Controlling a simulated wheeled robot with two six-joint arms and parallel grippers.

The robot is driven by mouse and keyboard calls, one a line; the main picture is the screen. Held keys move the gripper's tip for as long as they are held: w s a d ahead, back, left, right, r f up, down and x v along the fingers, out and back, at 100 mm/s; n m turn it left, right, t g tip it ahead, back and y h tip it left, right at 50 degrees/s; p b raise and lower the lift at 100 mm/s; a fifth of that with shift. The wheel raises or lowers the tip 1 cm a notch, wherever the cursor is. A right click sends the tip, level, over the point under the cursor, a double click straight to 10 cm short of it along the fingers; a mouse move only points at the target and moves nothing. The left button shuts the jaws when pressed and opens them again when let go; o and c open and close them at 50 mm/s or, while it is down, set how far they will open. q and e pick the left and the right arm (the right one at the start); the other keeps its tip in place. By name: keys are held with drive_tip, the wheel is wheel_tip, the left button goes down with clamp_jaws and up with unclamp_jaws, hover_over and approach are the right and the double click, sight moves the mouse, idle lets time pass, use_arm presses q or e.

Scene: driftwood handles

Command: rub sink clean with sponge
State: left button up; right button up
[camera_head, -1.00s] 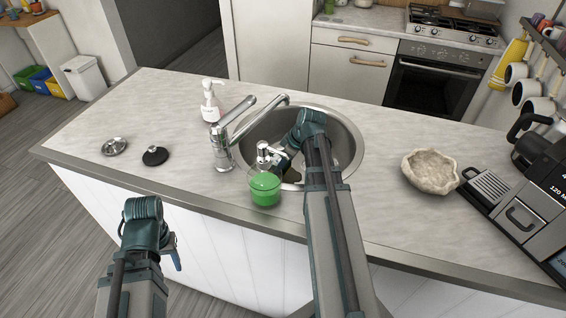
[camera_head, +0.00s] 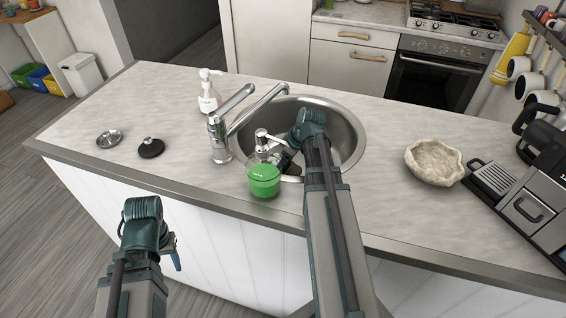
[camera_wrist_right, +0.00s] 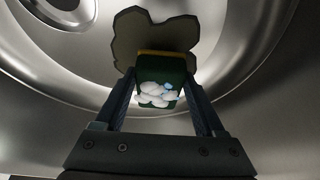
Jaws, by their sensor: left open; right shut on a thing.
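The round metal sink (camera_head: 345,130) is set in the counter, and its curved wall fills much of the right wrist view (camera_wrist_right: 245,85). A brownish stain patch (camera_wrist_right: 150,38) shows on the sink just beyond the sponge. My right gripper (camera_wrist_right: 160,98) is shut on the sponge (camera_wrist_right: 160,72), which is dark green with a yellow edge and white foam on it. In the head view my right arm reaches into the sink and mostly hides the sponge. I cannot tell whether the sponge touches the stain. My left gripper (camera_head: 172,250) is open and empty in front of the counter.
A faucet (camera_head: 222,135) and a white pump bottle (camera_head: 208,95) stand left of the sink. A green soap dispenser (camera_head: 264,180) stands at its front left rim. Two small lids lie further left. A stone bowl (camera_head: 434,162) sits to the right.

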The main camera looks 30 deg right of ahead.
drive_tip(key=shift+f+b, duration=1)
idle(0.7)
drive_tip(key=shift+s+d, duration=1.15)
drive_tip(key=shift+s, duration=0.25)
drive_tip(key=shift+r, duration=0.1)
drive_tip(key=shift+w, duration=0.1)
drive_tip(key=shift+w+a, duration=1.15)
drive_tip(key=shift+w, duration=0.15)
